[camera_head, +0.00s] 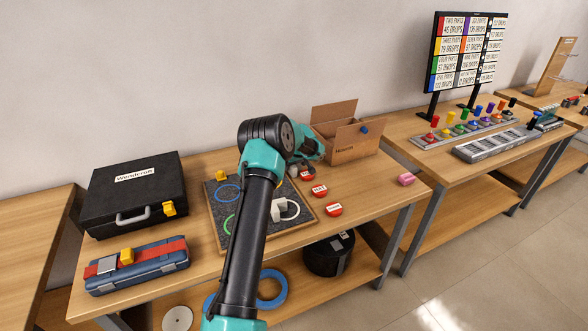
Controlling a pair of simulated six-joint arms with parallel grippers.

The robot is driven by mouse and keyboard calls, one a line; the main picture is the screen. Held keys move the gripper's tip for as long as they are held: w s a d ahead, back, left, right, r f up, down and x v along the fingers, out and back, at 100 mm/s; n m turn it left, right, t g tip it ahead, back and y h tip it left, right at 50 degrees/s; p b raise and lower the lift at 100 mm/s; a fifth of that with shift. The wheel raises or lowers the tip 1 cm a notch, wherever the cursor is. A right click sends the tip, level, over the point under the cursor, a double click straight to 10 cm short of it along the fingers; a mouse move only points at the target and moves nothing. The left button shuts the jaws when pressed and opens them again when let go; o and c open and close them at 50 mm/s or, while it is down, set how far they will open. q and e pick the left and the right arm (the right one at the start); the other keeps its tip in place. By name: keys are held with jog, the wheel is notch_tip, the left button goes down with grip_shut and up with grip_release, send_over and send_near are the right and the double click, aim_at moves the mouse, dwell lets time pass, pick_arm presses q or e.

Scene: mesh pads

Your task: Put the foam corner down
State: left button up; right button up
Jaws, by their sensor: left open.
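A white blocky piece (279,209), which looks like the foam corner, rests on the dark mesh pad (253,232) beside or partly inside a white ring outline. My arm passes just left of it and may hide part of it. My left gripper (306,173) is mostly hidden behind my own wrist, near the pad's back right corner and in front of the cardboard box. It is open, apart from the white piece. My right gripper is out of view.
An open cardboard box (355,148) stands behind the pad. Red labelled buttons (333,209) sit along its right side. A black case (132,195) and a blue toolbox (137,268) stand at left.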

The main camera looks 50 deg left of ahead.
pick_arm(q)
jog(key=shift+w+a+f, duration=0.1)
jog(key=shift+a+f, duration=0.1)
jog(key=shift+f, duration=0.3)
jog(key=c, duration=0.7)
jog(key=shift+c, duration=0.2)
jog(key=shift+r, duration=0.45)
jog(key=shift+a+v, duration=0.2)
jog(key=shift+v, duration=1.25)
jog(key=s+d, duration=0.3)
jog(key=s+d+r, duration=0.1)
jog(key=s+d, duration=0.6)
jog(key=d, duration=0.1)
jog(key=shift+s+d+r, duration=0.15)
jog(key=shift+s+r, duration=0.05)
jog(key=shift+s, duration=0.05)
